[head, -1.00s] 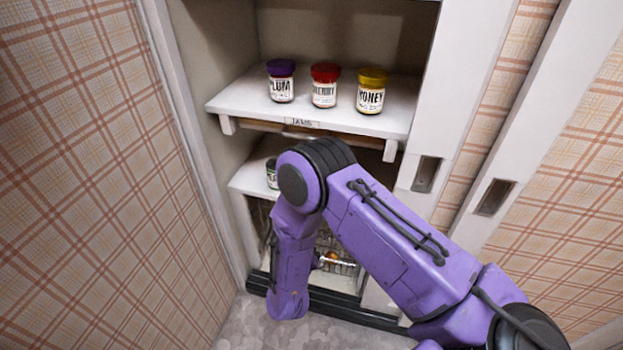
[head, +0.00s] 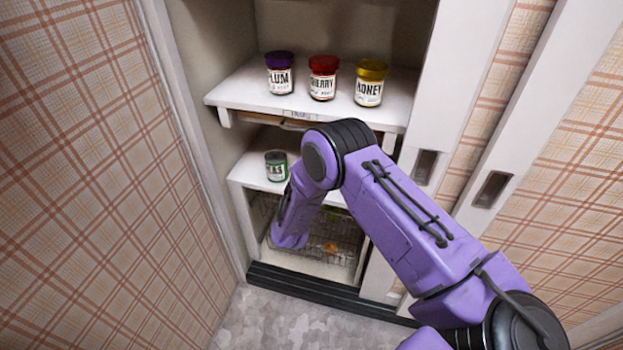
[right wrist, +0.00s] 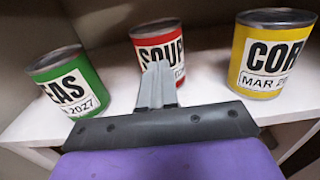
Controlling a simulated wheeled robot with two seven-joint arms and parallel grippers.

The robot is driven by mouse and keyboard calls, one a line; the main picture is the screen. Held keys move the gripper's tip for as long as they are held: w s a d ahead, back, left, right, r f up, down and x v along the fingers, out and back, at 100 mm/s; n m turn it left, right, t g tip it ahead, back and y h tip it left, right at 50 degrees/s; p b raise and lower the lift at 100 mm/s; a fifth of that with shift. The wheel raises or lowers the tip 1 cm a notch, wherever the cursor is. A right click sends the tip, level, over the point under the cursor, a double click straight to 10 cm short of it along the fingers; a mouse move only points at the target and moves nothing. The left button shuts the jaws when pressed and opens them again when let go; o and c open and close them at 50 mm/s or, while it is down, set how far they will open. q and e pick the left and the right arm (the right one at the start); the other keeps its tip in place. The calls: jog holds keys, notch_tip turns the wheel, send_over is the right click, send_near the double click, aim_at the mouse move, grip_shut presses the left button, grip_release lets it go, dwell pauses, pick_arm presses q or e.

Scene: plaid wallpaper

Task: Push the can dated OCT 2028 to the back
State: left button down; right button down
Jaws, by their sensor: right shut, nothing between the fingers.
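The right wrist view shows three cans on a white shelf (right wrist: 30,125): a green "…EAS" can (right wrist: 85,80) dated "…2027" at left, a red "SOUP" can (right wrist: 180,45) in the middle, and a yellow "COR…" can (right wrist: 268,60) dated "MAR 20…" at right. The red can's date is mostly hidden by my fingers, so I cannot read it. My right gripper (right wrist: 157,80) is shut and empty, its fingertips in front of the red can; I cannot tell whether they touch it. In the head view the green can (head: 276,166) shows, and my arm hides the other cans. My left gripper is out of view.
The upper shelf (head: 235,92) holds plum (head: 279,75), cherry (head: 323,78) and honey (head: 370,85) jars, close above the cans' shelf. A wire basket (head: 330,235) stands below.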

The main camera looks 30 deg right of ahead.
jog(key=shift+w+d, duration=0.25)
jog(key=shift+d, duration=0.05)
jog(key=shift+w+d+f, duration=0.1)
jog(key=shift+w+d, duration=0.1)
jog(key=b+x, duration=0.7)
jog(key=x, duration=0.3)
jog(key=shift+w+d+f, duration=0.1)
jog(key=shift+w+d, duration=0.05)
jog(key=shift+w, duration=0.05)
jog(key=shift+w+d, duration=0.1)
jog(key=shift+r, duration=0.25)
